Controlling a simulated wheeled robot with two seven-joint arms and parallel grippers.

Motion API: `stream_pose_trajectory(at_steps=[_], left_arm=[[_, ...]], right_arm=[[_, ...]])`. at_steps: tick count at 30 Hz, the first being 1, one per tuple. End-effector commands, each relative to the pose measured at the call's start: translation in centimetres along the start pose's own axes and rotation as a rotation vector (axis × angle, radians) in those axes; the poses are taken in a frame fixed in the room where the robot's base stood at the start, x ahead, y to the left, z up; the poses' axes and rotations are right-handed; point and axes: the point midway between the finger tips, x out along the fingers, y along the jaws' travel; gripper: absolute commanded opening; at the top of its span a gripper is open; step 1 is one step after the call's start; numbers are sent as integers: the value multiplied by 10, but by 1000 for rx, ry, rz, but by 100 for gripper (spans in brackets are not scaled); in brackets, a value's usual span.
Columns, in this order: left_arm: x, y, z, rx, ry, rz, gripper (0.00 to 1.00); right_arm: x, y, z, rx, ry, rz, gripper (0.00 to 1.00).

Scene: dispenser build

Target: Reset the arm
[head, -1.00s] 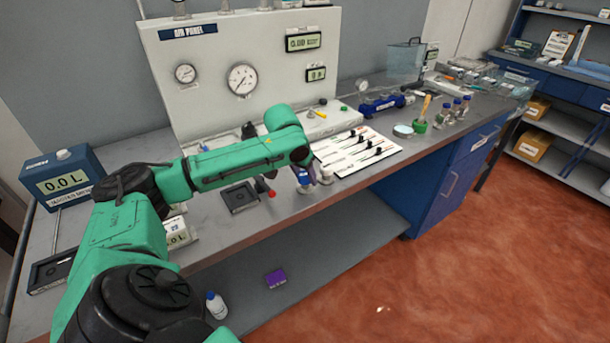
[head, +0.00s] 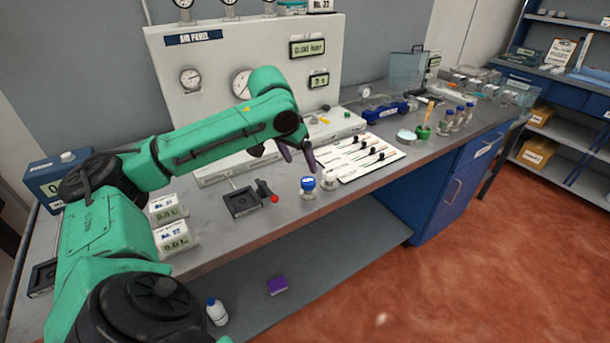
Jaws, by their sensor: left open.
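My left arm is green and reaches in from the left across the bench (head: 225,232). Its left gripper (head: 300,160) hangs over the bench in front of the air panel (head: 215,75). The dark fingers are apart and nothing shows between them. A blue-capped bottle (head: 307,187) and a white-capped bottle (head: 329,180) stand upright on the bench just below the gripper, apart from it. My right gripper is out of view.
A black tray (head: 241,202) and a red-tipped tool (head: 266,191) lie left of the bottles. A white sheet with black-handled tools (head: 365,158) lies to the right. Two labelled meters (head: 174,236) stand near the arm. A white bottle (head: 217,311) and purple box (head: 277,285) are on the lower shelf.

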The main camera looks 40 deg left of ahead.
Motion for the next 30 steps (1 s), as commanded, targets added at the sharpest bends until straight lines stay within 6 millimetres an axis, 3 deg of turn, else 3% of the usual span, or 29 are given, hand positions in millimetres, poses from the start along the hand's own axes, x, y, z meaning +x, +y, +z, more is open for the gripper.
stream_pose_trajectory(at_steps=[3,6,21,23,26,30], left_arm=[[-17,0,0,0,0,0,81],[-21,0,0,0,-1,1,81],[-18,2,1,7,-4,3,81],[-7,12,4,42,-12,8,81],[36,48,20,172,-35,37,81],[106,126,74,381,-30,135,81]], right_arm=[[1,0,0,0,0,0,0],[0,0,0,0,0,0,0],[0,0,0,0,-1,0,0],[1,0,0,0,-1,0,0],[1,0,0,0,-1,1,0],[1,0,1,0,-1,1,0]])
